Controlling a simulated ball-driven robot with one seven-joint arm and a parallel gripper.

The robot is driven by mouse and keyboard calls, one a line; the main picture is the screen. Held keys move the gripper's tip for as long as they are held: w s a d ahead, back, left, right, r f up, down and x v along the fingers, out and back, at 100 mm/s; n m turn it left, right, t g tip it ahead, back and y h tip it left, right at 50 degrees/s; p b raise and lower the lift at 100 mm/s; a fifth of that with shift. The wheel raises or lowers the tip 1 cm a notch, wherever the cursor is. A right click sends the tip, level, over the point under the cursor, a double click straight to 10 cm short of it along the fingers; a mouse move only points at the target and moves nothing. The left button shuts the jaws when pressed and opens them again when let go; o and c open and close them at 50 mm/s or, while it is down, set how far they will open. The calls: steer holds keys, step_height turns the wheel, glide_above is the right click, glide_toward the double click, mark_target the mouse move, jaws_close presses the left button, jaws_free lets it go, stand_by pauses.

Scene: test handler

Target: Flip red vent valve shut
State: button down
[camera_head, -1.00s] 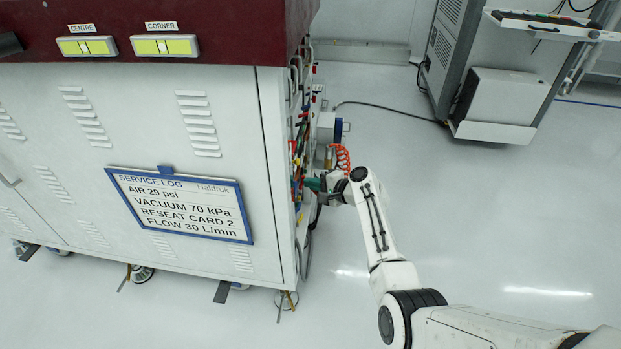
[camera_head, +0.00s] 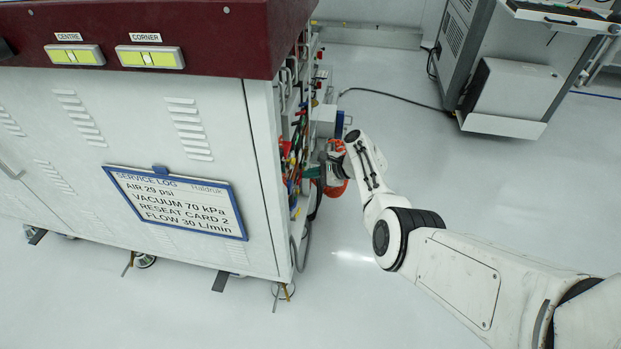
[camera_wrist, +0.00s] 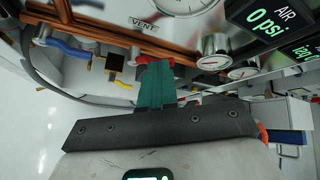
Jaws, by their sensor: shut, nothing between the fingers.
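A red handle piece (camera_wrist: 147,60) shows just beyond the teal fingertips of my gripper (camera_wrist: 155,68), below the label. The fingers are together with nothing between them. They overlap the red piece in the picture, and I cannot tell whether they touch it. The fingers hide part of it, so its exact angle is unclear. In the head view my gripper (camera_head: 314,172) is at the right side of the cabinet, among hoses. The vent valve cannot be made out there.
Blue (camera_wrist: 66,47) and yellow (camera_wrist: 90,4) handles are left of the label. Gauges (camera_wrist: 215,45) and an AIR readout (camera_wrist: 268,20) showing 0 psi are right.

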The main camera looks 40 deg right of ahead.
steer(key=m+g+y+b, duration=0.1)
steer(key=b, duration=0.4)
steer(key=w+d+f+m+g+y+b, duration=0.1)
steer(key=b, duration=0.4)
steer(key=shift+d+f+m+y, duration=0.15)
steer(key=shift+f+m+y, duration=0.05)
steer(key=shift+m+y, duration=0.2)
steer(key=shift+p, duration=0.45)
steer(key=shift+s+a+f+p, duration=0.4)
steer(key=shift+a+p, duration=0.15)
steer(key=shift+p, duration=0.1)
steer(key=shift+r, duration=0.1)
